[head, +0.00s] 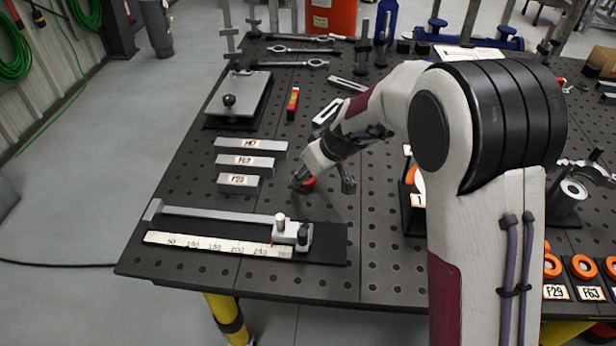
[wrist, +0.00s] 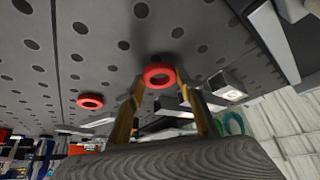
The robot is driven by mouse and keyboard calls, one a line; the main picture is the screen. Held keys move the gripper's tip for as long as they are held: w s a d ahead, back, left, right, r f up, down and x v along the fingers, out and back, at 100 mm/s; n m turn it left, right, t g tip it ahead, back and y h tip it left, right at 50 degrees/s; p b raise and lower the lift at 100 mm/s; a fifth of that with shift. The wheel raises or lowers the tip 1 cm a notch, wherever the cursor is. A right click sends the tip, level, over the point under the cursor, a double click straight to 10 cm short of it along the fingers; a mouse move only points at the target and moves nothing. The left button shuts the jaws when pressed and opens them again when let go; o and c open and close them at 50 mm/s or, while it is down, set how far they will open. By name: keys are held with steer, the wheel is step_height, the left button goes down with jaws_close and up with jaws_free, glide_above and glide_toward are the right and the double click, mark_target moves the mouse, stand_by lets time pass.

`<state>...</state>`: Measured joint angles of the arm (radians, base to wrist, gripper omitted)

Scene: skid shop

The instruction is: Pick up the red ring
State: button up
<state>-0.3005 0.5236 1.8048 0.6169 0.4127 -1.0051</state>
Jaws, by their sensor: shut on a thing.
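A red ring (wrist: 159,84) sits between the two fingertips of my gripper (wrist: 160,80) in the wrist view. My gripper is shut on it, and the fingers touch its sides. In the head view my gripper (head: 302,181) is low over the dark perforated table, with a bit of the red ring (head: 309,184) showing at its tip. I cannot tell whether the ring touches the table. A second red ring (wrist: 90,105) lies apart on the table surface, to the left in the wrist view; I cannot make it out in the head view.
Labelled grey bars (head: 250,145) lie left of my gripper. A long gauge with a scale (head: 215,245) is in front of it. A plate with a black knob (head: 238,95) is farther back. Orange rings (head: 583,267) are at the right. The table (head: 365,240) is bare just right of the gauge.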

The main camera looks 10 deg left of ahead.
step_height(320, 180, up, 9)
stand_by(0.5)
steer(key=shift+d, duration=0.1)
stand_by(0.7)
steer(key=w+d+f+m+h, duration=0.15)
steer(key=w+d, duration=0.25)
steer(key=d, duration=0.5)
steer(key=w+d+f+m+t, duration=0.1)
steer(key=w+d+m, duration=0.15)
steer(key=d, duration=0.65)
steer(key=w+d+f+m+h, duration=0.1)
steer(key=w+d, duration=0.4)
steer(key=d, duration=0.3)
steer(key=w+d+r+m+h, duration=0.1)
steer(key=d+r+m, duration=0.1)
steer(key=d, duration=1.1)
steer(key=w+d+r+m+h, duration=0.2)
steer(key=d+r+m, duration=0.1)
steer(key=d, duration=0.9)
steer(key=shift+d+m+t, duration=0.3)
steer(key=shift+d+m, duration=0.05)
steer(key=shift+m, duration=0.45)
